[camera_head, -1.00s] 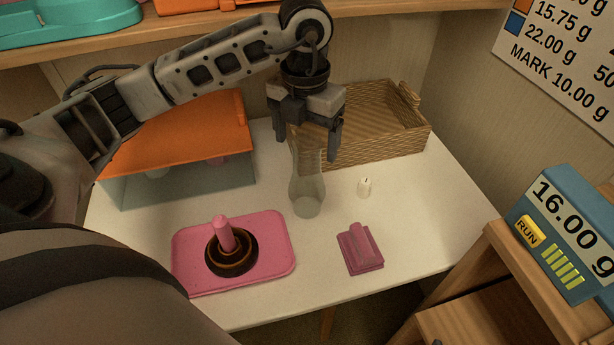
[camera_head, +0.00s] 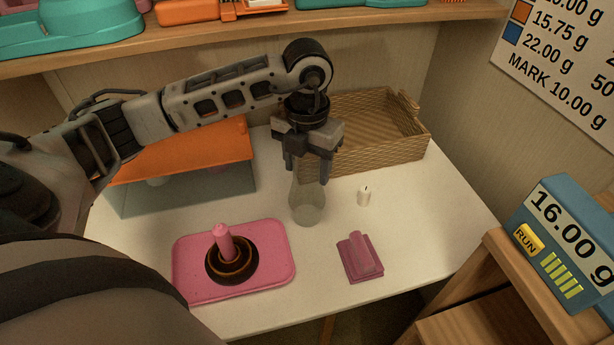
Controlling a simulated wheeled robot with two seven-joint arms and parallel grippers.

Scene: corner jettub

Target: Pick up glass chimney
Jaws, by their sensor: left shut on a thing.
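The chimney's base looks to be at the table top; I cannot tell whether there is a small gap. My right gripper is not in view.
A wicker basket (camera_head: 415,150) stands behind. A small white candle (camera_head: 364,196) is close on the right. A pink tray (camera_head: 275,283) with a brown ringed dish (camera_head: 240,273), a pink block (camera_head: 359,257) and an orange-topped box (camera_head: 185,157) are around. A shelf (camera_head: 420,15) runs above.

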